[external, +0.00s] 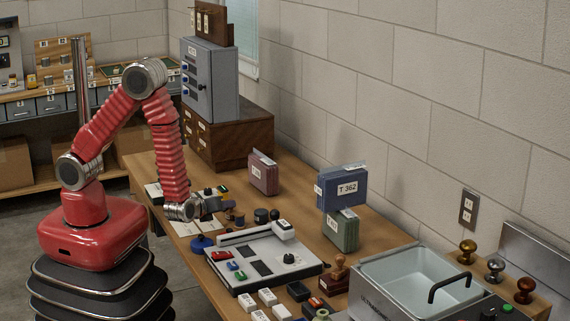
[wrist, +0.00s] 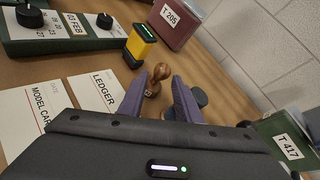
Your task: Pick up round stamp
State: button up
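A small round stamp (wrist: 154,84) with a turned brown wooden handle stands on the wooden bench in the wrist view. My gripper (wrist: 158,90) has its two purple fingers apart, one on each side of the stamp in the picture. The fingers are open and empty. The stamp appears just beyond or between the fingertips; the exact depth is hard to tell. In the external view my gripper (external: 212,205) is low over the near left part of the bench. The stamp cannot be made out clearly there.
A yellow-and-black device (wrist: 140,46) stands close left of the stamp. A dark round object (wrist: 199,97) is behind the right finger. Paper cards (wrist: 98,92) lie left. A T 205 box (wrist: 176,20) stands behind, and a green T 417 box (wrist: 286,138) is at right.

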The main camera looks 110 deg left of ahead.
dwell(0.3)
jog(key=shift+x, duration=2.6)
jog(key=shift+w+r, duration=0.1)
jog(key=shift+r, duration=0.05)
jog(key=shift+c, duration=0.5)
grip_shut()
jog(key=shift+r, duration=0.15)
jog(key=shift+r, duration=4.9)
